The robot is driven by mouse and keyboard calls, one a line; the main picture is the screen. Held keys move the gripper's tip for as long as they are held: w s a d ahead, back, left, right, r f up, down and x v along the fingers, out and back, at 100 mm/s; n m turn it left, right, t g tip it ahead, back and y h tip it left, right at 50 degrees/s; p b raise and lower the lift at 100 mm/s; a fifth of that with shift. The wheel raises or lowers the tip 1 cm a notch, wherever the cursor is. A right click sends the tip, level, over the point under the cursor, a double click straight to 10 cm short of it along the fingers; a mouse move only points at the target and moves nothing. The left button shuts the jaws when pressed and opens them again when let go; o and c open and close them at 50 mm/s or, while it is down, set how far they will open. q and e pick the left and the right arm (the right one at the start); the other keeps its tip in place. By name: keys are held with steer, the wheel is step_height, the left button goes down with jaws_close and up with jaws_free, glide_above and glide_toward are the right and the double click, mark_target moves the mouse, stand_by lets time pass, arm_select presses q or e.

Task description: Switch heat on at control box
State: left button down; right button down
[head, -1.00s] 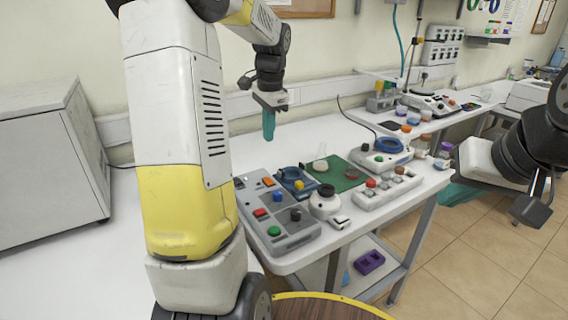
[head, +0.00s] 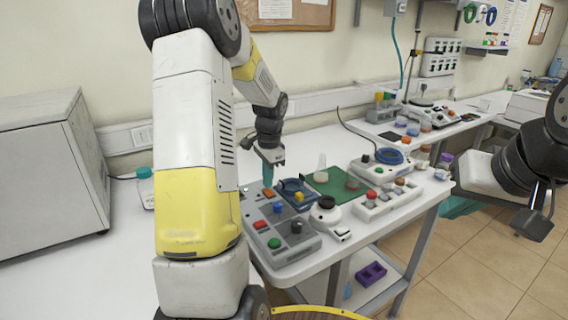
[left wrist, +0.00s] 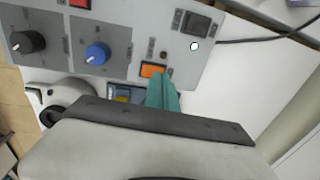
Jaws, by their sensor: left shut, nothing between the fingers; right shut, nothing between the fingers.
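The grey control box (head: 292,252) lies on the white bench and carries coloured buttons and knobs. Its orange switch (left wrist: 152,70), blue knob (left wrist: 97,54), black knob (left wrist: 28,42) and dark rocker (left wrist: 196,23) show in the left wrist view. The head view also shows a red button (head: 260,224) and a green button (head: 274,243). My left gripper (left wrist: 164,90), with teal fingers, is shut and empty right beside the orange switch; I cannot tell whether it touches. My right gripper (head: 536,205) is shut and empty, at the right, off the bench.
A blue device (head: 291,187), a green mat (head: 328,184) and a round white device with a black top (head: 325,209) stand close by the box. A teal-capped bottle (head: 145,188) stands behind my left arm. A grey cabinet (head: 40,180) is at the left.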

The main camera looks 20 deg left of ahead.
arm_select(q)
steer(key=shift+w+f, duration=0.1)
steer(key=shift+f, duration=0.5)
steer(key=shift+a+f, duration=0.15)
steer(key=shift+f, duration=0.2)
